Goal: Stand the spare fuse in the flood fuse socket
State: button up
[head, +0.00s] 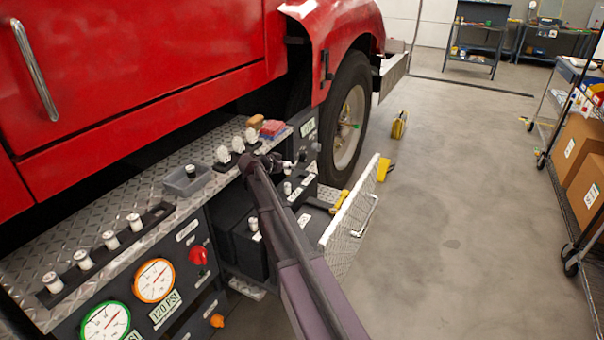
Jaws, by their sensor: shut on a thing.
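My gripper (262,163) is at the deck's front edge, just right of a row of white fuse-like pieces. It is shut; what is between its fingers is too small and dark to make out. Three white fuse-like pieces stand upright on dark bases on the tread-plate deck: near (222,155), middle (238,145) and far (250,135). I cannot tell which base is the flood fuse socket, and labels there are unreadable. I cannot identify the spare fuse with certainty.
A dark rack (162,211) with several white cylinders lies along the deck at left. Gauges (155,280) and a red knob (197,255) are below it. A tan block (256,121) and red pack (272,129) lie beyond the white pieces. A fold-down panel (350,215) juts out at right.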

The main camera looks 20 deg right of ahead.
jog(key=b+x, duration=0.1)
jog(key=x, duration=0.2)
jog(key=w+b+x, duration=0.1)
jog(key=x, duration=0.3)
jog(key=w+a+b+x, duration=0.1)
jog(key=b+x, duration=0.1)
jog(key=x, duration=0.2)
jog(key=shift+w, duration=0.2)
jog(key=shift+f, duration=0.15)
